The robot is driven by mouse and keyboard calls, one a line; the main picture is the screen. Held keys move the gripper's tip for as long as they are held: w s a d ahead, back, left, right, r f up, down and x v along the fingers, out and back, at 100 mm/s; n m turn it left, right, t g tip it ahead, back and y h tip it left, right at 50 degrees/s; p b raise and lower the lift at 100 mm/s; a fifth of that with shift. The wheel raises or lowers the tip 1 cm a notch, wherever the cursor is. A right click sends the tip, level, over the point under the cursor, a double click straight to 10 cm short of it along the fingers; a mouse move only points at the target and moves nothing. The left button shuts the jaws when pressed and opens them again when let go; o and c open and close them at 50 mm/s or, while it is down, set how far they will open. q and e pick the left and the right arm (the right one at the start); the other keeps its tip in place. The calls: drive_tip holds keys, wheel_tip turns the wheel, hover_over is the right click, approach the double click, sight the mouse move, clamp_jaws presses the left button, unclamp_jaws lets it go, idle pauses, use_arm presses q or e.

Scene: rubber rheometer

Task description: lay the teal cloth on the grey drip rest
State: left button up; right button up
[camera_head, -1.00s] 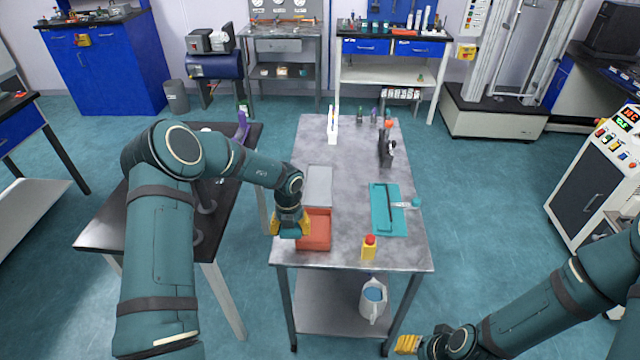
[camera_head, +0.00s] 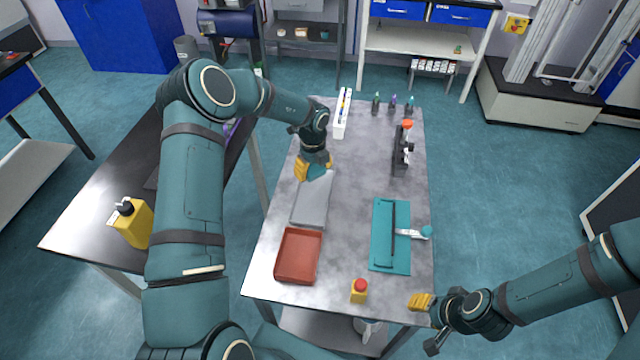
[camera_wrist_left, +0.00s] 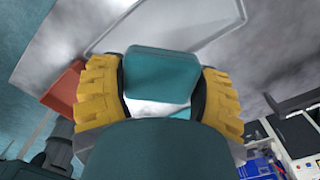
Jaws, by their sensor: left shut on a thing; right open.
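My left gripper (camera_head: 314,168) has its yellow fingers shut on the teal cloth (camera_head: 317,173). The cloth also shows in the left wrist view (camera_wrist_left: 160,75), folded between the two fingers. The grey drip rest (camera_head: 312,200) is a flat, rimmed tray on the metal table. The gripper holds the cloth at the far end of the rest; I cannot tell whether the cloth touches it. The rest's pale rim shows in the left wrist view (camera_wrist_left: 105,30). My right gripper (camera_head: 421,302) is open and empty near the table's front right corner.
A red tray (camera_head: 281,270) lies just in front of the rest. A white rack (camera_head: 342,113) stands behind.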

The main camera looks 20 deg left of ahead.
use_arm(q)
hover_over(314, 195)
wheel_tip(314, 195, down, 5)
drive_tip(key=shift+f, duration=0.2)
use_arm(e)
drive_tip(key=shift+s+f, duration=0.15)
use_arm(q)
drive_tip(key=shift+f, duration=2.15)
use_arm(e)
drive_tip(key=shift+f, duration=0.1)
use_arm(q)
drive_tip(key=shift+b, duration=0.3)
drive_tip(key=o, duration=1.3)
drive_tip(key=shift+f, duration=0.15)
drive_tip(key=shift+c, duration=0.2)
use_arm(e)
drive_tip(key=shift+f, duration=0.1)
use_arm(q)
wheel_tip(314, 195, up, 12)
drive_tip(key=shift+r+p, duration=0.2)
drive_tip(key=shift+p, duration=0.15)
use_arm(e)
drive_tip(key=shift+r, duration=0.45)
